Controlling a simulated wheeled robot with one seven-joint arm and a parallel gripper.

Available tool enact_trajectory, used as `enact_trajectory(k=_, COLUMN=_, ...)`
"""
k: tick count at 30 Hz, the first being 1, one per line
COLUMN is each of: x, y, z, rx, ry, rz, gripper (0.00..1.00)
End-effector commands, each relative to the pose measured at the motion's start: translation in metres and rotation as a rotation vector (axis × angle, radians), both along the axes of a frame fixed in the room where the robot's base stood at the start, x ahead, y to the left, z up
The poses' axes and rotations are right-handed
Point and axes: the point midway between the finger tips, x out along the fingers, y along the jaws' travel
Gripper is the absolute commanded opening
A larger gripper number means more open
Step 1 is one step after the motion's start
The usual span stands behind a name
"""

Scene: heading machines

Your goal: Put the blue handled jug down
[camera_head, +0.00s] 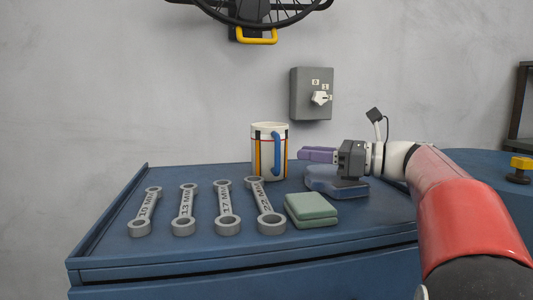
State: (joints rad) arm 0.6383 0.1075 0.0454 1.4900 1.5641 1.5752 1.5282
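The jug (259,152) is white with coloured stripes and a blue handle (277,153) on its right side. It appears to stand upright at the back of the blue cabinet top (180,251). My gripper (304,154) reaches in from the right, with purple fingers pointing left towards the jug. A small gap shows between the fingertips and the jug, and the gripper does not hold it. The fingers overlap from this side, so their opening is hidden.
Several grey wrenches (228,226) lie in a row at the front left. A green folded cloth or pad (311,207) lies right of them. A blue-grey flat item (337,186) lies below my gripper. A grey switch box (309,93) is on the wall behind.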

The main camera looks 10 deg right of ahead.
Motion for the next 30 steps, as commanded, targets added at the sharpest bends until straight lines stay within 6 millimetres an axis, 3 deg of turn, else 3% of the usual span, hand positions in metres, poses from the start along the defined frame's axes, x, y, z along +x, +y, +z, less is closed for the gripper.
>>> enact_trajectory(k=19, x=0.038, y=0.063, z=-0.001, rx=0.003, ry=0.001, rz=0.003, gripper=0.2)
enact_trajectory(k=28, x=0.041, y=0.066, z=-0.001, rx=0.003, ry=0.001, rz=0.0, gripper=0.2)
enact_trajectory(k=30, x=0.041, y=0.066, z=-0.001, rx=0.003, ry=0.001, rz=0.0, gripper=0.11)
